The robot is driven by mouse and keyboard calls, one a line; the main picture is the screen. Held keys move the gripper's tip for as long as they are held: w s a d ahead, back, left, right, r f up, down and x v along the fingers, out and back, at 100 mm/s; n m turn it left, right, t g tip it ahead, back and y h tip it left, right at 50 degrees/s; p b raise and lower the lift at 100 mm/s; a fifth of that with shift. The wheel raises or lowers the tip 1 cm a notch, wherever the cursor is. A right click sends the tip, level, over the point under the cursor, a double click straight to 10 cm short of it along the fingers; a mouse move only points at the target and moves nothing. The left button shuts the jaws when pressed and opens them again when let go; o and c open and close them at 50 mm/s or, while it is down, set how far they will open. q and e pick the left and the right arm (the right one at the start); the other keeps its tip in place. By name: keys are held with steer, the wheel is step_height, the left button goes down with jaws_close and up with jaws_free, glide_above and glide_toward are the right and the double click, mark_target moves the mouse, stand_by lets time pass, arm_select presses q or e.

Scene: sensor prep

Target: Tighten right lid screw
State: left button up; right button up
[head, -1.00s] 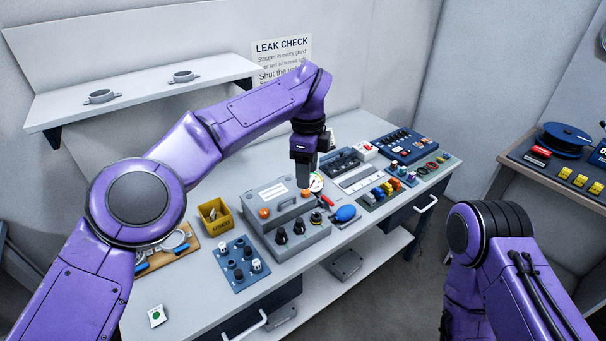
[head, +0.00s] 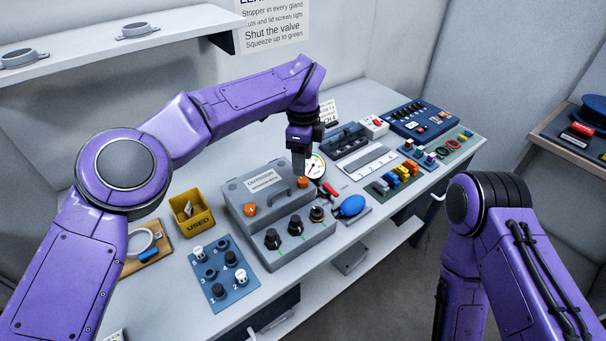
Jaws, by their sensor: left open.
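The grey box (head: 288,236) stands on the bench with a labelled lid (head: 246,191). Two orange lid screws show: the left lid screw (head: 250,210) and the right lid screw (head: 302,182). My left gripper (head: 299,170) points straight down, its fingertips just above or around the right lid screw; I cannot tell whether they touch it. It is open, and its fingers hide part of the area behind the screw. My right arm is at the lower right, and its gripper is out of view.
Black knobs (head: 295,228) line the box's front. A pressure gauge (head: 315,165) and blue bulb (head: 350,206) are close on its right. A yellow USED bin (head: 190,213) and a blue numbered plate (head: 225,273) stand left. Coloured parts (head: 398,174) lie further right.

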mark_target(303, 180)
arm_select(q)
step_height(303, 180, down, 5)
steer(key=shift+s+r+p, duration=0.1)
steer(key=shift+p, duration=0.4)
steer(key=shift+f, duration=0.7)
jaws_close()
